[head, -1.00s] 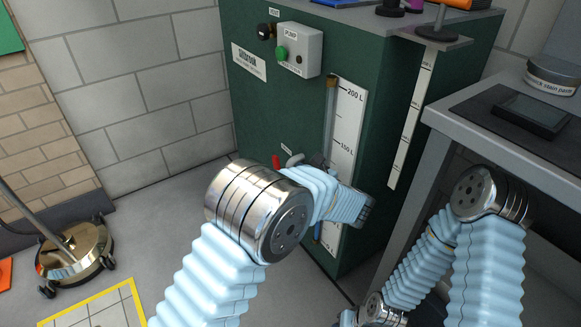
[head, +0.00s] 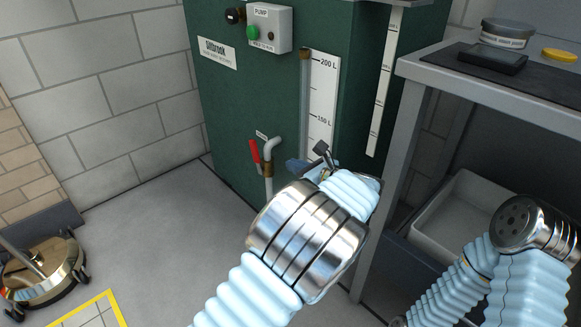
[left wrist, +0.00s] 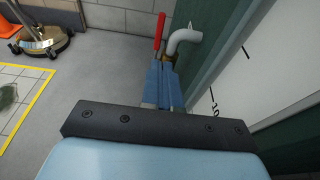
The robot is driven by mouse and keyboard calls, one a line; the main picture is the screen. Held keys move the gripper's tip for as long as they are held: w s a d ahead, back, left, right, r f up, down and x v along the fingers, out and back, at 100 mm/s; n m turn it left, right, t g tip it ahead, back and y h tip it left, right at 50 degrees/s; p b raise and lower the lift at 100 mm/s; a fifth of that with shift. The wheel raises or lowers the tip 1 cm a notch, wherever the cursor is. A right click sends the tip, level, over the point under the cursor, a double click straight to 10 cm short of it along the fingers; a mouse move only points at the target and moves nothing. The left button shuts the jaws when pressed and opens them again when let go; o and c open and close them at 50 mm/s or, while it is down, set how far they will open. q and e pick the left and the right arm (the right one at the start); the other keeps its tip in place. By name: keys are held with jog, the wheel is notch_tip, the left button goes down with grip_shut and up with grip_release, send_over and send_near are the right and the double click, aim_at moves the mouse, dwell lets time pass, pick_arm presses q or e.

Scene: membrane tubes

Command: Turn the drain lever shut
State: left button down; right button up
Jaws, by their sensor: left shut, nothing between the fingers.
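The drain lever (head: 254,151) has a red handle that stands nearly upright beside a bent grey drain pipe (head: 272,146) with a brass valve, low on the green tank (head: 225,110). My left gripper (head: 296,166) is to the right of the pipe in the head view, partly hidden behind my own wrist. In the left wrist view its blue fingers (left wrist: 162,84) are shut and empty. There the red lever (left wrist: 159,32) and the grey pipe (left wrist: 184,38) show just beyond the fingertips; I cannot tell whether they touch. My right gripper is out of view.
A level gauge (head: 321,95) runs up the tank, with a pump box (head: 270,28) above. A grey bench (head: 425,72) with a pale bin (head: 465,215) beneath stands at right. A wheeled metal base (head: 45,275) is at left. Floor left of the tank is clear.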

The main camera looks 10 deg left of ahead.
aim_at(257, 151)
pick_arm(q)
jog(key=b+x, duration=0.2)
jog(key=x, duration=1.2)
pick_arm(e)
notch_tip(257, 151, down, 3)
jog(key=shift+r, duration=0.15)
pick_arm(q)
jog(key=shift+d, duration=0.1)
